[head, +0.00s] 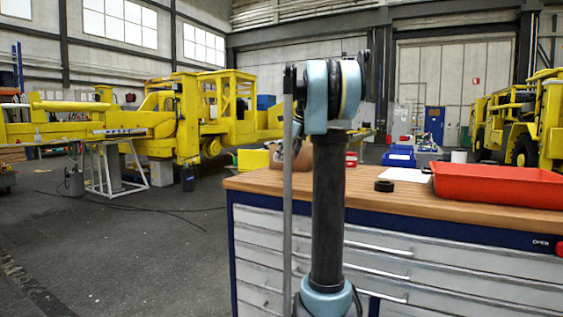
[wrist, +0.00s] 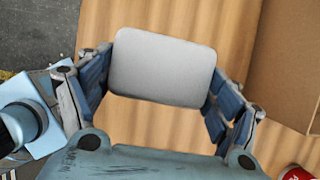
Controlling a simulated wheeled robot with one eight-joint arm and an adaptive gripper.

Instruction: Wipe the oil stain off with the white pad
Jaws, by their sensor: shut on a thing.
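The white pad (wrist: 163,68) is a pale rounded rectangle near the top middle of the wrist view. My gripper (wrist: 163,82) is shut on it, with one finger at its left side and one at its right side. The pad is over the wooden top (wrist: 145,125) of the workbench; I cannot tell whether it touches the wood. No oil stain shows in either view; the pad and gripper cover part of the wood. In the head view my arm stands in front of the bench and the pad is not discernible.
A cardboard box (wrist: 289,65) stands right of the pad, with a red can (wrist: 297,173) at the lower right. On the bench are a red tray (head: 497,188), a black ring (head: 384,185) and a white sheet (head: 404,174). The floor left of the bench is open.

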